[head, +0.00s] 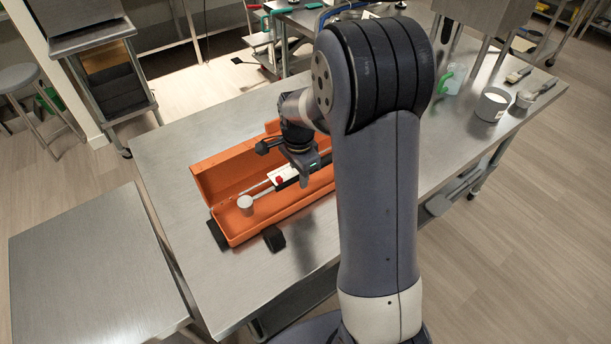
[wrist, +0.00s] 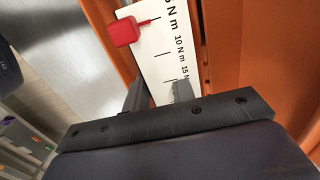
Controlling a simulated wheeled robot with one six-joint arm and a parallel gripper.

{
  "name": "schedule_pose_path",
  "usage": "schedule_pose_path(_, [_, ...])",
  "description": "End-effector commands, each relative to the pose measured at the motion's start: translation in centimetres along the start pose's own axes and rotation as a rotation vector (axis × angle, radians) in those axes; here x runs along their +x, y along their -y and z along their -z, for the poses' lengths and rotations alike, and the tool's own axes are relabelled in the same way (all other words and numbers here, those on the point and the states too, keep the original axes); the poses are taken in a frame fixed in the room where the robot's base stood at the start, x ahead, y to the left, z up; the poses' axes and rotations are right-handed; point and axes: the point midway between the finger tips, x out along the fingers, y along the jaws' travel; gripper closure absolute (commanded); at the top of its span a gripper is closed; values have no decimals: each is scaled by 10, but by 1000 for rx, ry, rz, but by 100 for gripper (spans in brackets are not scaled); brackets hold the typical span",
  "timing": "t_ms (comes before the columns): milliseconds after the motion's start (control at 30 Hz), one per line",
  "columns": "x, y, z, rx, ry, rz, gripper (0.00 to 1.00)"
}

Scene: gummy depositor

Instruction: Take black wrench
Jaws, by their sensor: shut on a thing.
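The torque wrench lies along the open orange case (head: 262,217). Its round silver head (head: 245,203) is at the left end, with a silver shaft running right to a white scale plate (head: 284,173), a red pointer (head: 279,180) and a dark part beside my gripper. The wrist view shows the scale plate (wrist: 165,55) with Nm marks and the red pointer (wrist: 124,31) close up. My gripper (head: 303,180) is down in the case, its fingers (wrist: 160,95) on either side of the wrench by the scale. My arm hides the wrench's right end and the grip point.
The case stands on a steel table (head: 175,165), its lid side raised at the back. A black piece (head: 273,238) is at its front edge. A grey pot (head: 491,104) and a green-handled container (head: 452,78) stand at the right. The table's left end is bare.

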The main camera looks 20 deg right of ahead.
Motion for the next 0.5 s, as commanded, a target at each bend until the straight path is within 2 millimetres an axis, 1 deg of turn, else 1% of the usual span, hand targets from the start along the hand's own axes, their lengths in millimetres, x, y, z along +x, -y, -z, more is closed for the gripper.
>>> schedule_pose_path(167, [-12,0,0,0,-1,2,100])
schedule_pose_path(400, [-42,0,0,0,-1,2,100])
schedule_pose_path(500, [-50,0,0,0,0,1,100])
